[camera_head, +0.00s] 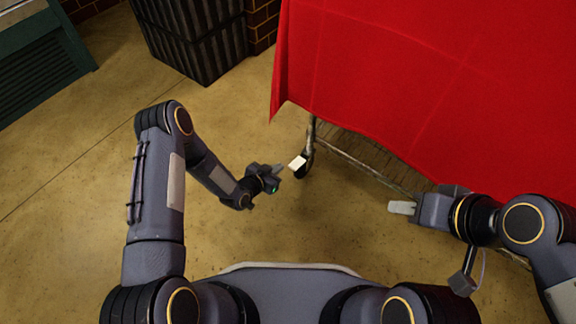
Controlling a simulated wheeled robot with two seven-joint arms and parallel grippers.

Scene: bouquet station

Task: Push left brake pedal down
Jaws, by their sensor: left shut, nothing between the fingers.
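The left brake pedal (297,162) is a small pale white tab on the caster wheel (307,168) at the foot of the cart's left leg. It is small in the picture, and I cannot tell whether it is up or down. My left gripper (278,169) is low near the floor, just left of the pedal, its fingertips shut and empty. I cannot tell whether they touch the pedal. My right gripper (401,207) is in front of the cart's lower rail at the right, pointing left. Its fingers look pale, and their gap is not clear.
A red cloth (390,75) hangs over the cart and hides its top and most of its frame. A metal rail (360,165) runs low along its front. A dark ribbed bin (195,38) stands at the back left. The tan floor (75,180) is clear at the left.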

